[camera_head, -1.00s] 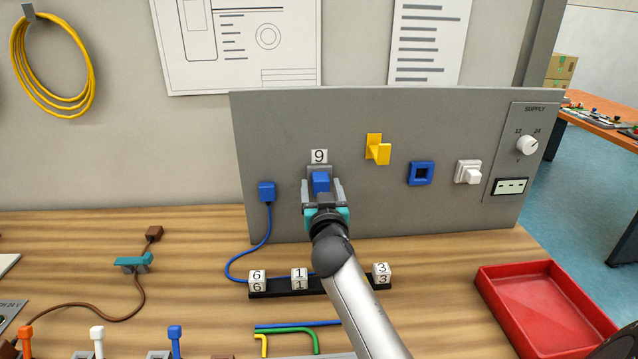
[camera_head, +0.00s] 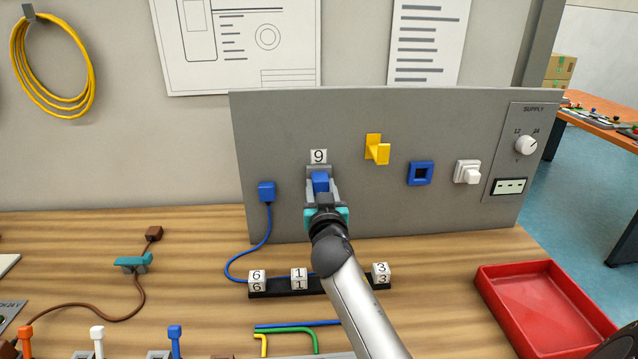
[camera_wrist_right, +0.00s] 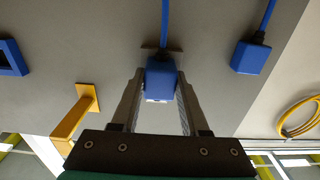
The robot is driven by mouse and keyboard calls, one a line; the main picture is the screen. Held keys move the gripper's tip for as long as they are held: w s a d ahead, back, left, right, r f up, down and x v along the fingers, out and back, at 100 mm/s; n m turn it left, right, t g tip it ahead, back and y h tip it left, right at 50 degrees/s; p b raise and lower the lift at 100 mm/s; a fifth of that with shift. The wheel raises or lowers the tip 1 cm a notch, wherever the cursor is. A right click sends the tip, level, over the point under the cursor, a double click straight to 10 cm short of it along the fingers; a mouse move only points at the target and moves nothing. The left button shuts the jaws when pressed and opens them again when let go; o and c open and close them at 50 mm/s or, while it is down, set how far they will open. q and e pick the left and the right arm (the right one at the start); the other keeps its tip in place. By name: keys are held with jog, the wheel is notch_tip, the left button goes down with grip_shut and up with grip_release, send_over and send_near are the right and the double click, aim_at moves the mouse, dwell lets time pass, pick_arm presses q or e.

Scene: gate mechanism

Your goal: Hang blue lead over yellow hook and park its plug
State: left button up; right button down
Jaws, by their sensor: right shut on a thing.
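The blue plug (camera_head: 320,183) sits at the grey panel just below the number 9 tile. My right gripper (camera_head: 322,192) is shut on it, one finger on each side; the plug also shows between the fingers in the right wrist view (camera_wrist_right: 160,80). The blue lead (camera_head: 234,262) runs from a blue box (camera_head: 266,191) on the panel down to the table and behind my arm. The yellow hook (camera_head: 377,150) is on the panel to the right, with no lead over it. A blue square socket (camera_head: 421,173) is right of the hook. My left gripper is not in view.
A black rail (camera_head: 258,289) with number cubes lies on the table below the panel. A white switch (camera_head: 467,172) and a supply dial (camera_head: 526,146) are at the panel's right. A red tray (camera_head: 484,285) stands at the right front.

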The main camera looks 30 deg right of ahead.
jog(key=shift+s+a, duration=0.25)
jog(key=shift+s, duration=0.1)
dwell(0.6)
jog(key=shift+p+v, duration=0.3)
jog(key=shift+v, duration=0.5)
jog(key=shift+r, duration=0.1)
jog(key=shift+r+p, duration=2.5)
jog(key=shift+r, duration=5.85)
jog(key=shift+s+d, duration=2.35)
jog(key=shift+d, duration=2.1)
jog(key=shift+s+d, duration=2.35)
jog(key=shift+d, duration=2.1)
jog(key=s+d+f+b, duration=0.1)
jog(key=f+b, duration=0.1)
jog(key=f, duration=0.6)
jog(key=s+d+f+b, duration=0.1)
jog(key=d+f+b, duration=0.1)
jog(key=f, duration=0.7)
jog(key=shift+d, duration=0.25)
